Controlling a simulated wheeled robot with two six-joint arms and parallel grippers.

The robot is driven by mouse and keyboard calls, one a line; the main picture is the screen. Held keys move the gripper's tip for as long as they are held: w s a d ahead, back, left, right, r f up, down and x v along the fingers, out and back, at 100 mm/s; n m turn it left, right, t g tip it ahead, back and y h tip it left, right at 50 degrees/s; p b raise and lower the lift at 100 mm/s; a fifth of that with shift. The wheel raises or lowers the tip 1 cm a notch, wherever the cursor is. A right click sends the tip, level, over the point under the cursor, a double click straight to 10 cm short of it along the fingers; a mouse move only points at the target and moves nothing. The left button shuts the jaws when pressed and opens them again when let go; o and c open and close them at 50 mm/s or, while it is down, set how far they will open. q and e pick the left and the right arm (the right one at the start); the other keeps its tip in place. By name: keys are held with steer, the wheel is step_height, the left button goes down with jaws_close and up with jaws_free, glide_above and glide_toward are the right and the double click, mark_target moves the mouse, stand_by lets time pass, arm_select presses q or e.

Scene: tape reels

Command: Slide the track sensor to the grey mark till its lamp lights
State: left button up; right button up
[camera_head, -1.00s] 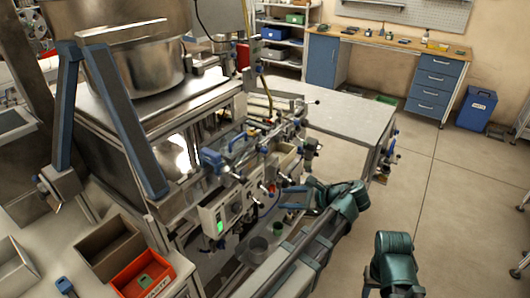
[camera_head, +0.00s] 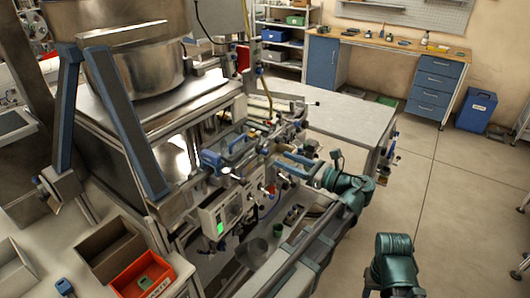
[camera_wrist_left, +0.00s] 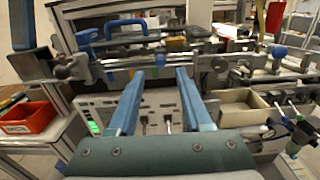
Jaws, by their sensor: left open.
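My left gripper (camera_head: 280,158) is open and empty in front of the machine's metal rail. In the left wrist view, its two blue fingers (camera_wrist_left: 158,74) point at the rail (camera_wrist_left: 200,60), with a small blue knob (camera_wrist_left: 160,60) showing between the tips. I cannot tell whether the fingers touch anything. Several small fittings sit along the rail, and I cannot tell which is the track sensor. The grey mark and a lit sensor lamp cannot be made out. My right gripper is out of view; only part of that arm shows at the lower right.
A blue arched handle (camera_wrist_left: 125,25) stands behind the rail. A cream bin (camera_wrist_left: 243,108) is right of the fingers, and a red bin (camera_wrist_left: 30,117) is at the left. A control box with a green screen (camera_head: 220,227) is below the rail.

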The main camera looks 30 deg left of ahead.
mark_target(268, 153)
arm_select(q)
steer(key=a, duration=0.8)
steer(key=shift+w+a, duration=0.1)
steer(key=shift+w, duration=0.25)
steer(key=shift+c, duration=0.2)
jaws_close()
stand_by(0.8)
